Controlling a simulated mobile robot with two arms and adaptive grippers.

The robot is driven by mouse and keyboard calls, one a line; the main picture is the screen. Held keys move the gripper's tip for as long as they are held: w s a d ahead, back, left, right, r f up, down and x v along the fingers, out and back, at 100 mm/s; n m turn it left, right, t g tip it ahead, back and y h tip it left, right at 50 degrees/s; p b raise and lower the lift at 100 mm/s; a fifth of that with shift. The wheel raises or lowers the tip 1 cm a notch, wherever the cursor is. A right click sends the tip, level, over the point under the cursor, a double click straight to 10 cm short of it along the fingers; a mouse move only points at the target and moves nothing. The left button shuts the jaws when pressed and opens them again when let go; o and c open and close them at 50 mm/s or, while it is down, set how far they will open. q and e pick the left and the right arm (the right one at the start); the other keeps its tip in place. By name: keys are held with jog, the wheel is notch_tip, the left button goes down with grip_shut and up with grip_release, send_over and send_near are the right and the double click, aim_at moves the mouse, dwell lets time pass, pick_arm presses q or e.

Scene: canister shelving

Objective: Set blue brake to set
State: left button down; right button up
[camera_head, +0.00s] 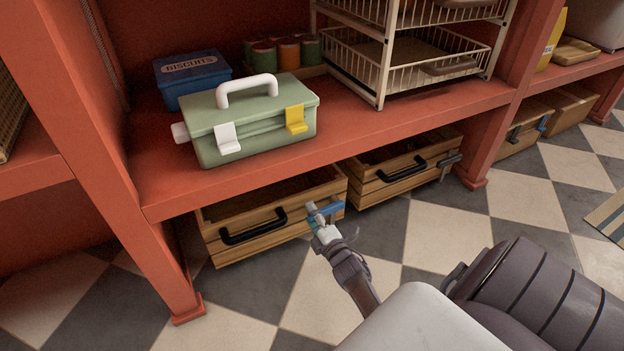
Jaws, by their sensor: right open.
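The blue brake (333,208) is a small blue lever at the right end of the front of a wooden crate (293,235) under the red shelf. My right gripper (317,217) is open at the left side of the blue brake, very close to it. It covers part of the lever, so I cannot tell whether they touch or which setting the lever is in. My left gripper is not in view.
A second wooden crate (385,188) with a grey lever (450,160) stands to the right. A green toolbox (250,123) and blue biscuit tin (192,80) sit on the shelf above. The checkered floor in front is clear.

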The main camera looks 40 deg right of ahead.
notch_tip(320, 180, up, 10)
jog(key=shift+f, duration=0.15)
dwell(0.3)
